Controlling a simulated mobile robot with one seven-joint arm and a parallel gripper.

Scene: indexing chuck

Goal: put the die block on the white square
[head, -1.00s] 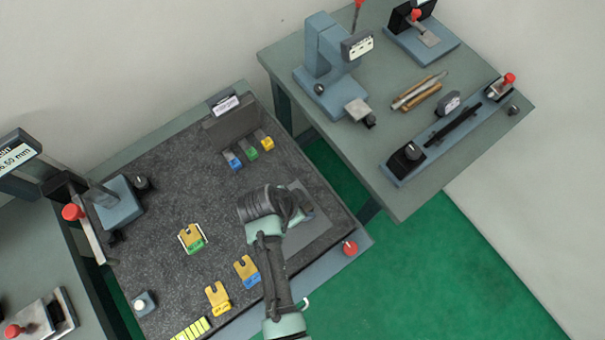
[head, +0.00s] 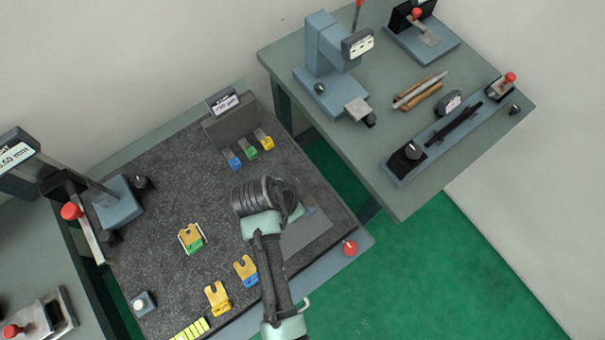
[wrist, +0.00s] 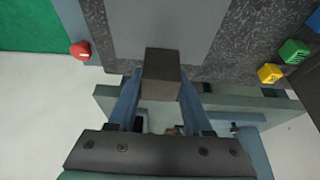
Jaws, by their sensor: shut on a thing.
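In the wrist view a plain dark grey-brown block (wrist: 161,70) sits between the two blue fingers of my gripper (wrist: 160,88), which is shut on it. This looks like the die block. It is held over or near a flat grey plate (wrist: 165,28), and I cannot tell the gap. In the head view my wrist hides the fingers and the block. A thin white square outline (head: 181,241) lies on the dark speckled mat, left of my arm. A yellow slotted piece with a green front (head: 191,239) lies within it.
Two yellow slotted pieces with blue (head: 249,279) and yellow (head: 222,306) fronts lie near the front edge. Blue, green and yellow small blocks (head: 252,154) stand by a grey stand (head: 231,126). A red knob (head: 350,248) sits at the right edge. The mat's middle is open.

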